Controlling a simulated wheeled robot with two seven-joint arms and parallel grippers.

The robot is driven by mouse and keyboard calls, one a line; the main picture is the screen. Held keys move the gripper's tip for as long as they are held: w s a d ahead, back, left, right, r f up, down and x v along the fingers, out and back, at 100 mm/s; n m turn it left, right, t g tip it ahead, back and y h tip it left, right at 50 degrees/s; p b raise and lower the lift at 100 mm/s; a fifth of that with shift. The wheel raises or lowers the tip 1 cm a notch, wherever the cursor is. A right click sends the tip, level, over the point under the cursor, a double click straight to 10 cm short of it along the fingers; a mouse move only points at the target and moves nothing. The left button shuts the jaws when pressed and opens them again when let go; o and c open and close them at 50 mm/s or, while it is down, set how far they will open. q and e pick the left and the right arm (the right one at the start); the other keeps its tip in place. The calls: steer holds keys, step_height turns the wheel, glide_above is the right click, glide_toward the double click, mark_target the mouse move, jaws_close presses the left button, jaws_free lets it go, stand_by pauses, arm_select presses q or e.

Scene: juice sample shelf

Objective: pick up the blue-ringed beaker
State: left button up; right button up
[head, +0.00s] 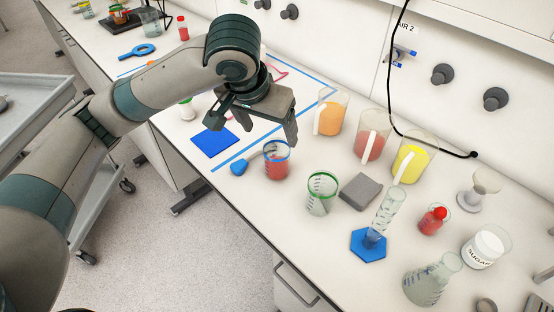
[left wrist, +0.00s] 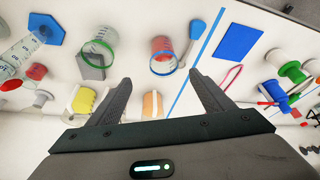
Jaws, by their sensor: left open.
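The blue-ringed beaker (head: 277,164) holds red liquid and stands upright on the bench in the head view. In the left wrist view the blue-ringed beaker (left wrist: 162,48) lies ahead of the fingers, between their lines. My left gripper (head: 250,128) is open and empty, above and a little behind the beaker, apart from it. Its two fingers also show in the left wrist view (left wrist: 161,88). My right gripper is in neither view.
A green-ringed beaker (head: 321,196) and a grey block (head: 360,191) stand to the right. Orange (head: 331,115), red (head: 371,146) and yellow (head: 410,160) jugs stand along the wall side. A blue spoon-like tool (head: 240,167) lies close left of the beaker; a blue square (head: 215,142) lies farther left.

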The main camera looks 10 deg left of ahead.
arm_select(q)
steer(key=f, duration=0.1)
steer(key=p, duration=0.2)
glide_toward(279, 154)
step_height(279, 154, down, 3)
steer(key=d, duration=0.1)
steer(key=shift+s+d+f, duration=0.2)
steer(key=shift+f, duration=0.2)
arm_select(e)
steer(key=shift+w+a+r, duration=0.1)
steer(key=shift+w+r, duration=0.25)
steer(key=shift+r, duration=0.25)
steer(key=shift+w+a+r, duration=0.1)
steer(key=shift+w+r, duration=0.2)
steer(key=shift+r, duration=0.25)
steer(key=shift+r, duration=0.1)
arm_select(q)
steer(key=shift+w+f+p, duration=0.2)
steer(key=shift+f+p, duration=0.05)
steer(key=shift+p, duration=0.1)
steer(key=x, duration=0.1)
steer(key=p+x, duration=0.1)
steer(key=x, duration=0.1)
steer(key=shift+w+a+f, duration=0.3)
steer(key=shift+w, duration=0.15)
steer(key=shift+w+d+f, duration=0.1)
steer(key=shift+f, duration=0.25)
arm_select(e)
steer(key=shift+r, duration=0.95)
